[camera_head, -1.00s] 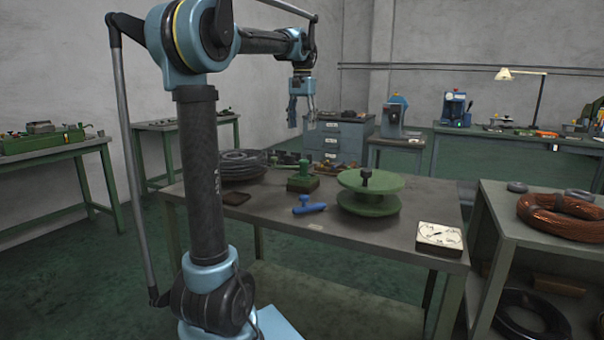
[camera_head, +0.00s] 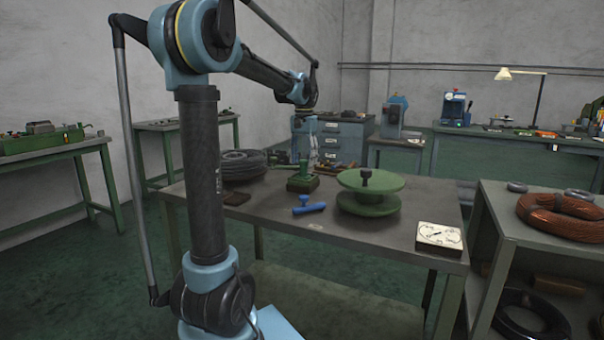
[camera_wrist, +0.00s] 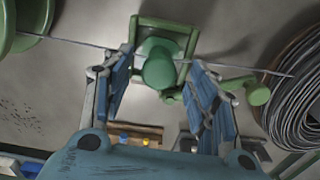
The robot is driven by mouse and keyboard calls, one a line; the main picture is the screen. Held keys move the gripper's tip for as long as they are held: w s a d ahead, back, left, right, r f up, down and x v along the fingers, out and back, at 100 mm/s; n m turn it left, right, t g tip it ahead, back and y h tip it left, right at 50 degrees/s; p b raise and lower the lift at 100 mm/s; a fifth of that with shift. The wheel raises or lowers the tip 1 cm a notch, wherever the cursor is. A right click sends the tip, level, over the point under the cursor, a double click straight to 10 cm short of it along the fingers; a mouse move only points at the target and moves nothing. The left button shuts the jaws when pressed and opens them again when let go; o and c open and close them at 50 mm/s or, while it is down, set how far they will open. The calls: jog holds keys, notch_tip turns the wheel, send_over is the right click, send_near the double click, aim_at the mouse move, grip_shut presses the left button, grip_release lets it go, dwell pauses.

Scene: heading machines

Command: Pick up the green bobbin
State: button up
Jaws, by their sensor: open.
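The green bobbin (camera_head: 368,192) stands upright on the grey table, with two wide round flanges and a dark knob on top. Part of its flange shows at the upper left of the wrist view (camera_wrist: 22,22). My gripper (camera_head: 305,160) is open and empty, pointing down to the left of the bobbin and apart from it. In the wrist view my gripper's fingers (camera_wrist: 160,62) appear on either side of a green-handled device (camera_wrist: 158,72). I cannot tell whether they touch it.
The green-handled device (camera_head: 302,182) and a blue-handled tool (camera_head: 309,208) are left of the bobbin. A wire coil (camera_head: 236,166) lies at the table's back left, a white dial box (camera_head: 439,237) at its right. The table front (camera_head: 345,238) has free room.

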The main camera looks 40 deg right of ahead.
jog(key=shift+f, duration=0.95)
jog(key=c, duration=1.2)
jog(key=shift+r, duration=0.15)
